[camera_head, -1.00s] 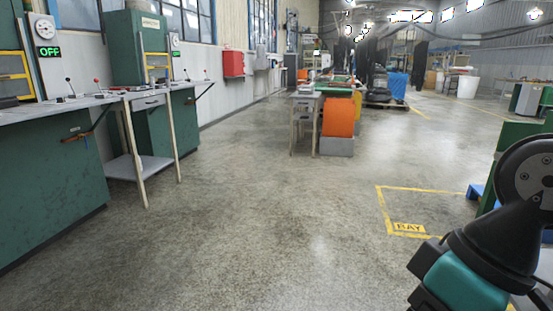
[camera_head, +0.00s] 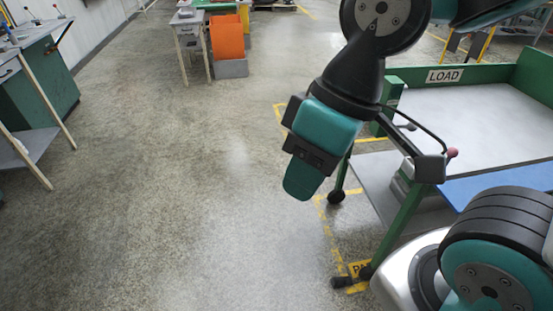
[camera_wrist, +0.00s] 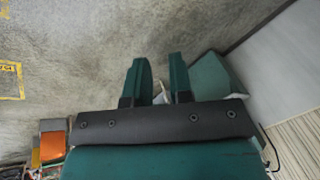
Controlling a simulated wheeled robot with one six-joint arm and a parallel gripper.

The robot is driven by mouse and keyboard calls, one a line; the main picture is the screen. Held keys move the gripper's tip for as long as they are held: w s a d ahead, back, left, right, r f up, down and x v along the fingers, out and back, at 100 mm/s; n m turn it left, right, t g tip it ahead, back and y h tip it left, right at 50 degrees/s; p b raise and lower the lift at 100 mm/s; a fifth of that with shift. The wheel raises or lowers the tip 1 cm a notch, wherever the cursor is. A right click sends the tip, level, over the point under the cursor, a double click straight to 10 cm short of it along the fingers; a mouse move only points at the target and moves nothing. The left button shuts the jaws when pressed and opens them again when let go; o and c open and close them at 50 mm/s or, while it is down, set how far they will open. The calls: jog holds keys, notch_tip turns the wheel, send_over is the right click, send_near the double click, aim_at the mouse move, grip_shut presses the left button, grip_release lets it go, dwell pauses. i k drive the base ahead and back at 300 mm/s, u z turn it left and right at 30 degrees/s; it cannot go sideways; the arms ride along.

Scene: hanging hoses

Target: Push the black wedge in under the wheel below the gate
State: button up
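A green cart (camera_head: 389,238) marked LOAD stands at the right in the head view. A black wheel (camera_head: 336,196) shows at its far leg. At the foot of its near leg is a dark wheel (camera_head: 365,272), with a small black piece (camera_head: 341,282) on the floor just left of it. I cannot tell whether that piece is the wedge, and I cannot single out the gate. My gripper (camera_head: 299,190) hangs over the floor left of the cart, pointing down. In the wrist view its two green fingers (camera_wrist: 161,76) are apart, with no held object visible.
Yellow floor lines (camera_head: 326,225) run beside the cart. Benches line the far left, and an orange bin (camera_head: 227,38) stands at the back. The floor at centre and left is clear.

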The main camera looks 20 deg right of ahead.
aim_at(337, 282)
jog(key=u, duration=1.4)
jog(key=k, duration=0.7)
jog(key=z, duration=1.3)
jog(key=i, duration=0.5)
